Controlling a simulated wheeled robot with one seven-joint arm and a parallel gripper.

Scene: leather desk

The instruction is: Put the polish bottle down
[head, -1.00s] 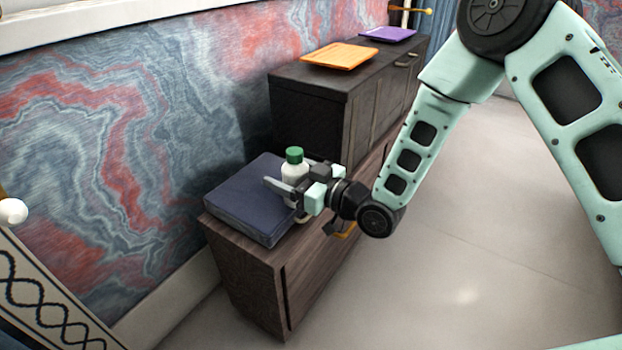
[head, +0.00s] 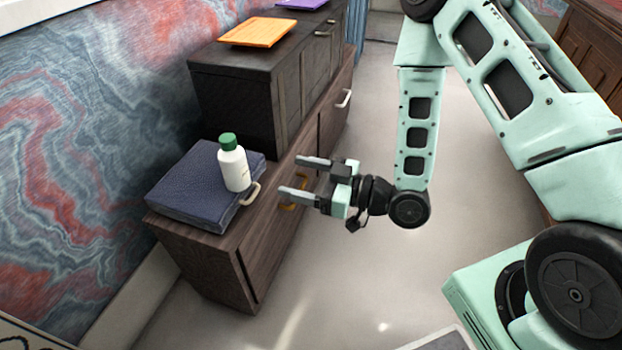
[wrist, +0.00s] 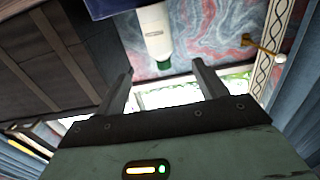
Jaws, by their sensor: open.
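The polish bottle (head: 233,166) is white with a green cap. It stands upright on a dark blue leather-like case (head: 190,193) that lies on the low wooden cabinet. My gripper (head: 289,176) is open and empty, to the right of the bottle and apart from it. In the wrist view the bottle (wrist: 155,32) shows upside down beyond the two spread fingers (wrist: 160,84), with the case (wrist: 108,7) at the top edge.
The low wooden cabinet (head: 212,268) has a taller dark cabinet (head: 235,108) behind. On that lie an orange tray (head: 258,32) and a purple one (head: 300,3). A light handle (head: 250,194) sticks out from the case's front. The floor (head: 330,290) to the right is clear.

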